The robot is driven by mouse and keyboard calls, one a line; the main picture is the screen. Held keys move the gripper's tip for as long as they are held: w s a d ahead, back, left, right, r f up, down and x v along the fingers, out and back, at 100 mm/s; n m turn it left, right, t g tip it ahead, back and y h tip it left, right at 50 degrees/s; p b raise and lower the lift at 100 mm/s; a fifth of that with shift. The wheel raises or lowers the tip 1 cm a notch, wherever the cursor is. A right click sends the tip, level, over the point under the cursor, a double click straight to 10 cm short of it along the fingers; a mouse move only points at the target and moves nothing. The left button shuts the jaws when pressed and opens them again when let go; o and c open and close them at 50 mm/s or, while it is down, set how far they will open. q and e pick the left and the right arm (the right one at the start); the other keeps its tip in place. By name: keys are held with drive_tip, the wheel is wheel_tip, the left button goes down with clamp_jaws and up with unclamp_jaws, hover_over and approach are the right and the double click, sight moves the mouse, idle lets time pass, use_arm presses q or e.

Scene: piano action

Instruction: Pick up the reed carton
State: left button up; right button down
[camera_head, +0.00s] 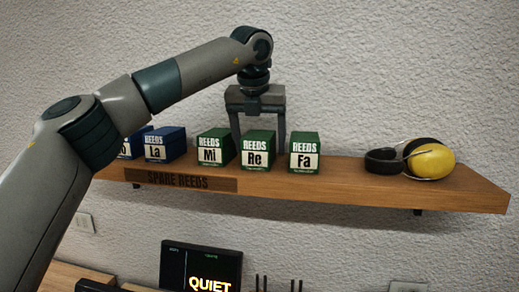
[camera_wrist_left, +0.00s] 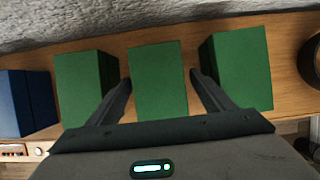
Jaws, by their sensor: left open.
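Several reed cartons stand in a row on a wooden shelf. Three are green: the Mi carton (camera_head: 214,148), the Re carton (camera_head: 258,151) and the Fa carton (camera_head: 304,153). My left gripper (camera_head: 259,137) is over the Re carton, with its two fingers on either side of it. In the left wrist view the open fingers (camera_wrist_left: 160,82) straddle the middle green carton (camera_wrist_left: 158,78), with a gap to it on both sides. The neighbouring green cartons (camera_wrist_left: 84,85) (camera_wrist_left: 238,68) stand just outside the fingers. My right gripper is not in view.
A blue La carton (camera_head: 165,146) and another blue carton, partly hidden by my arm, stand at the left on the shelf (camera_head: 400,190). Yellow and black ear defenders (camera_head: 430,161) lie at the right. The textured wall is close behind. A lit QUIET sign (camera_head: 203,272) is below.

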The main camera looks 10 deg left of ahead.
sight(259, 134)
use_arm(q)
drive_tip(key=shift+f+b, duration=0.25)
drive_tip(key=shift+b, duration=0.05)
idle(0.5)
drive_tip(key=shift+c, duration=0.3)
drive_tip(key=c, duration=1.3)
drive_tip(key=shift+r, duration=0.15)
drive_tip(key=shift+w+r+p, duration=0.1)
drive_tip(key=shift+r+p, duration=0.1)
drive_tip(key=shift+p, duration=0.2)
drive_tip(key=shift+r, duration=0.15)
wheel_tip(259, 134, up, 8)
drive_tip(key=shift+r+b, duration=0.25)
drive_tip(key=shift+b, duration=0.65)
drive_tip(key=shift+r, duration=0.55)
